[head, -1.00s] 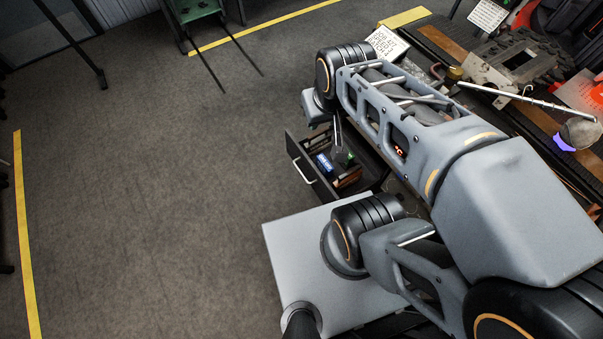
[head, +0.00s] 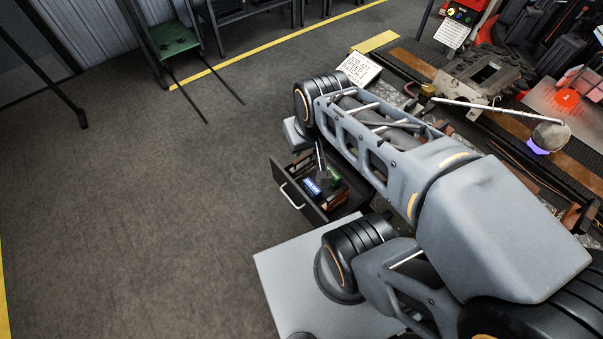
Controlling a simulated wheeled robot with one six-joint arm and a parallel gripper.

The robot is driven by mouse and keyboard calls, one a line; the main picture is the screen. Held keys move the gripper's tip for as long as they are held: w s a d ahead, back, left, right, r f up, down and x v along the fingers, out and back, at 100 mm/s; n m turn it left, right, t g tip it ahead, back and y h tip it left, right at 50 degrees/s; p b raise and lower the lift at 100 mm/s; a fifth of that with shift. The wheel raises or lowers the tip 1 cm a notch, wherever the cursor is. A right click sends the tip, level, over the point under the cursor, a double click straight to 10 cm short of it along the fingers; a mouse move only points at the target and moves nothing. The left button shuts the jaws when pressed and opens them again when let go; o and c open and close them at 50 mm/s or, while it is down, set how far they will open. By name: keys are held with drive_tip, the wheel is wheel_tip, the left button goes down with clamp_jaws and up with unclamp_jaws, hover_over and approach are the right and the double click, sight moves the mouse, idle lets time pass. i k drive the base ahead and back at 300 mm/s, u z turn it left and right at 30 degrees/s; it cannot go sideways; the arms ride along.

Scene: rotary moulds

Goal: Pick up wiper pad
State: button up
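An open drawer (head: 289,191) with a pale handle juts out below my forearm. Inside it lie a small blue item with light lettering (head: 312,187) and a green-marked dark item (head: 334,175). I cannot tell whether either one is the wiper pad; no pad shows clearly. My gripper (head: 323,176) points down into the drawer beside these items. It is small, dark and partly hidden by my arm, so I cannot see whether its fingers are open or holding anything.
A cluttered workbench (head: 410,58) with a lettered sign (head: 359,67), a metal rod and a glowing round lamp (head: 551,135) runs along the right, behind my arm. A green stand (head: 172,40) is at the upper left. The floor left of the drawer is clear.

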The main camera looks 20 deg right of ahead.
sight(304, 165)
drive_tip(key=u, duration=1.35)
drive_tip(key=i, duration=2.35)
drive_tip(key=z, duration=3.6)
